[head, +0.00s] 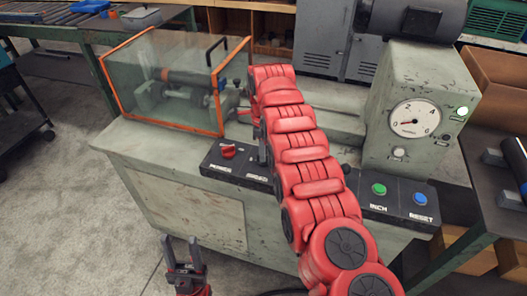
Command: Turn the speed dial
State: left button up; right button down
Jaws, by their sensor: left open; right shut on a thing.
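The control panel (238,165) on the front of the machine bench carries a red knob (228,151) above the left label and a SPEED label (257,176) to its right. My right arm reaches across the bench, and its red links cover much of the spot above the SPEED label. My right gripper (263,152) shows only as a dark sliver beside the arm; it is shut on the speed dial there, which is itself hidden. My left gripper (181,243) is open and empty, low in front of the bench. The round gauge (414,118) has its needle toward the lower left.
A clear guard box (180,82) with orange edges stands on the bench's left. A second panel with a green INCH button (379,189) and a blue RESET button (420,199) is at right. A white lamp (462,111) glows beside the gauge. Open floor lies left.

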jog(key=shift+r+m, duration=0.1)
jog(key=shift+m, duration=0.4)
jog(key=c, duration=0.9)
grip_release()
jog(key=shift+r, duration=0.4)
notch_tip(320, 180, up, 6)
jog(key=shift+w+d+f+p, duration=0.1)
jog(key=shift+d+f+p, duration=0.05)
jog(key=shift+p, duration=0.85)
notch_tip(320, 180, up, 11)
jog(key=p, duration=1.1)
jog(key=shift+f, duration=0.1)
